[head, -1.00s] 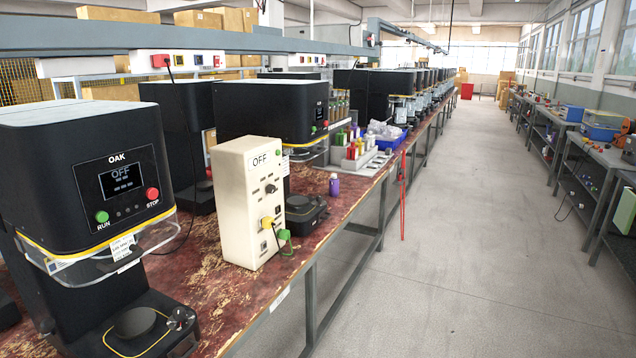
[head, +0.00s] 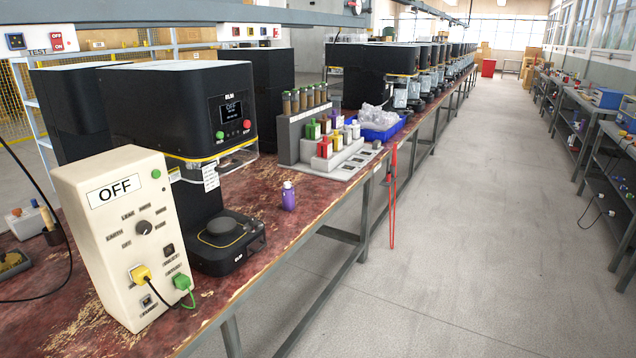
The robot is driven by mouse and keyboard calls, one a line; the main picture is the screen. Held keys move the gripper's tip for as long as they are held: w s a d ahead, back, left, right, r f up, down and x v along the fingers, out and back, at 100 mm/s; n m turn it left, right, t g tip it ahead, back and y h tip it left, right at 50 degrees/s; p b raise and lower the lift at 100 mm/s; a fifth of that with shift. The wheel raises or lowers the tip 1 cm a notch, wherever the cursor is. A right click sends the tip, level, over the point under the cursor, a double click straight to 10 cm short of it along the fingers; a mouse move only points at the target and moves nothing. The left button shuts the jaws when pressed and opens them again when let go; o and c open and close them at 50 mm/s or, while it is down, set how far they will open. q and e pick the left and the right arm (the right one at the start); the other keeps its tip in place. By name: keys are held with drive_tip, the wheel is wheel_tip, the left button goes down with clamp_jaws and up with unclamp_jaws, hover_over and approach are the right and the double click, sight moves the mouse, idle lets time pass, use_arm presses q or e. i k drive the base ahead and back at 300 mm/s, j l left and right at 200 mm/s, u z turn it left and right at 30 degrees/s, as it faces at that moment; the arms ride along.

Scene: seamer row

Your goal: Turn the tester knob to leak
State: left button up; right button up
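The tester (head: 98,262) is a tall cream box standing at the left front of the red worn bench. Its display (head: 114,191) reads OFF. The dark round knob (head: 144,228) sits mid-panel, ringed by small labels, one of which looks like LEAK at the upper left; the exact pointer direction is too small to tell. A green button or lamp (head: 156,174) is at the top right of the panel. Neither of my grippers is in view.
A black seamer (head: 178,105) stands behind the tester. A purple bottle (head: 288,197), a grey rack with coloured bottles (head: 327,150) and a blue bin (head: 380,131) are further along the bench. The aisle floor (head: 470,220) to the right is clear.

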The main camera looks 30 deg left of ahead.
sight(144, 228)
drive_tip(key=i+u, duration=0.4)
drive_tip(key=i+l+u, duration=0.2)
drive_tip(key=u, duration=0.2)
drive_tip(key=i+l+u, duration=0.65)
drive_tip(key=u, duration=0.15)
